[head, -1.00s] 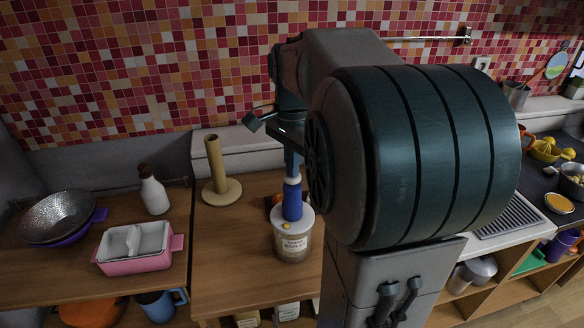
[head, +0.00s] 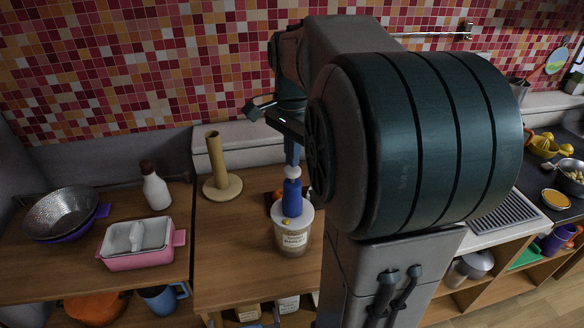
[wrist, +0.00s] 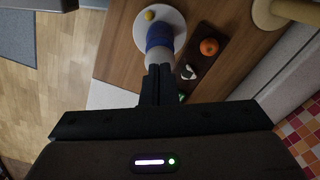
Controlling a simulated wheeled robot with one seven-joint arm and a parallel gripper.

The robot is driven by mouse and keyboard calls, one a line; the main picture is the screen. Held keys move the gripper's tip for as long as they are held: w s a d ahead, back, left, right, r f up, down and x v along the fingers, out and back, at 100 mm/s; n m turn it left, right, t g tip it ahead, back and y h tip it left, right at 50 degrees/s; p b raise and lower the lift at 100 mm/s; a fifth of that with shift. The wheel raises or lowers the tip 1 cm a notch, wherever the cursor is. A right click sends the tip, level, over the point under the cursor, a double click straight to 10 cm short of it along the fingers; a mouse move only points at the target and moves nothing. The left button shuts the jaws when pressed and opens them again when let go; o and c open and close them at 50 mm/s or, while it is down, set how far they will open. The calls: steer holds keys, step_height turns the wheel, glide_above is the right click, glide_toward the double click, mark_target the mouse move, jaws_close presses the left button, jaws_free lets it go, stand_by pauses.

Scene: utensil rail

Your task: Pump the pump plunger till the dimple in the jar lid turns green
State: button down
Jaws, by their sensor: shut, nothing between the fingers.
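The jar (head: 293,240) stands upright on the wooden counter, with a label on its front. Its white lid (head: 306,217) carries a blue pump (head: 292,197) with a pale top (head: 292,172). The dimple (head: 287,222) in the lid is yellow. In the wrist view the lid (wrist: 138,38), the yellow dimple (wrist: 150,15) and the blue pump (wrist: 158,38) show from above. My gripper (wrist: 158,72) is shut and empty, its tips at the pale pump top. It is above the pump in the head view (head: 291,158); whether it touches cannot be told.
A dark tray (wrist: 192,68) with an orange item (wrist: 209,46) lies beside the jar. A wooden roll holder (head: 217,165) stands behind left. A white bottle (head: 155,188), a pink-and-white container (head: 140,243) and a metal colander (head: 62,212) are further left. My arm hides the counter at right.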

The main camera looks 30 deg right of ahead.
steer(key=shift+f+b, duration=1.05)
steer(key=shift+f, duration=0.55)
steer(key=shift+r, duration=0.25)
steer(key=shift+r+p, duration=1.4)
step_height(320, 180, up, 6)
steer(key=p, duration=0.5)
